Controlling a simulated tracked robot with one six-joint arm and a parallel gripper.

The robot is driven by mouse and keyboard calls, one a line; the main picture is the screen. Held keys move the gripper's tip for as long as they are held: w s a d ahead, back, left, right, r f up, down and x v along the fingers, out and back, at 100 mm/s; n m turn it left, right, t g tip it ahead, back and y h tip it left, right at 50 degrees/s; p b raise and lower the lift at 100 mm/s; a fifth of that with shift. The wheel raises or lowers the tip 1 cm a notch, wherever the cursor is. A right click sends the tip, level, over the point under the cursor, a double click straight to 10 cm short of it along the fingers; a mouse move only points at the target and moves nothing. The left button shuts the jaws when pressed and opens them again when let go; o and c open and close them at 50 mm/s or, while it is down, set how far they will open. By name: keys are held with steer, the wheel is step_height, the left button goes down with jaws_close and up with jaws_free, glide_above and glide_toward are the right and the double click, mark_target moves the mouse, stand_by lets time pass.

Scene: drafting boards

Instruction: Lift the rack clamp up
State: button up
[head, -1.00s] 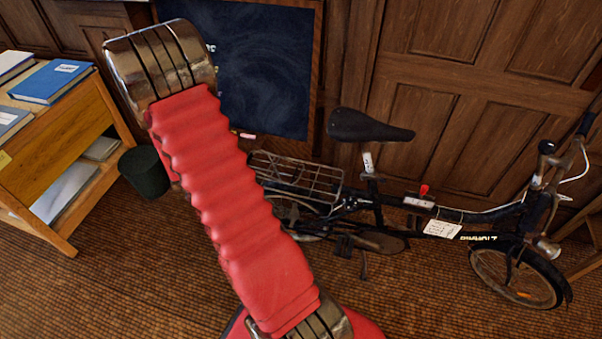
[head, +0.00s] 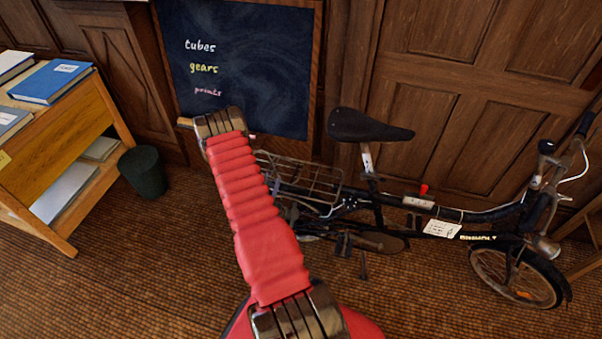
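The black folding bicycle (head: 392,205) stands against the panelled wall. Its wire rear rack (head: 322,186) is over the back wheel, behind the saddle (head: 368,127). The rack clamp cannot be made out apart from the rack's wires, so I cannot tell whether it is up or down. My red-sleeved arm crosses in front of the rack's left part and the rear wheel and hides some of them. My gripper does not show, and I cannot tell whether it touches the rack.
A blackboard (head: 240,60) with chalk words leans behind the rack. A dark bin (head: 144,172) and a wooden shelf unit (head: 70,135) with books (head: 52,80) are at left. A red-topped item (head: 423,190) is on the bicycle frame. Brown carpet at the front is clear.

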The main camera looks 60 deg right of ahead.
mark_target(304, 165)
steer(key=s+a+f+g+h, duration=0.1)
steer(key=s+f, duration=0.3)
steer(key=s, duration=0.4)
steer(key=shift+s+a+f+h, duration=0.2)
steer(key=shift+s+h, duration=0.15)
steer(key=shift+h, duration=0.15)
steer(key=shift+r, duration=0.1)
steer(key=d, duration=0.4)
steer(key=w+d, duration=0.1)
steer(key=d, duration=0.4)
steer(key=w+d, duration=0.1)
steer(key=d, duration=0.3)
steer(key=shift+w+d, duration=0.1)
steer(key=shift+d, duration=0.2)
steer(key=shift+c, duration=0.6)
jaws_close()
steer(key=shift+m, duration=0.3)
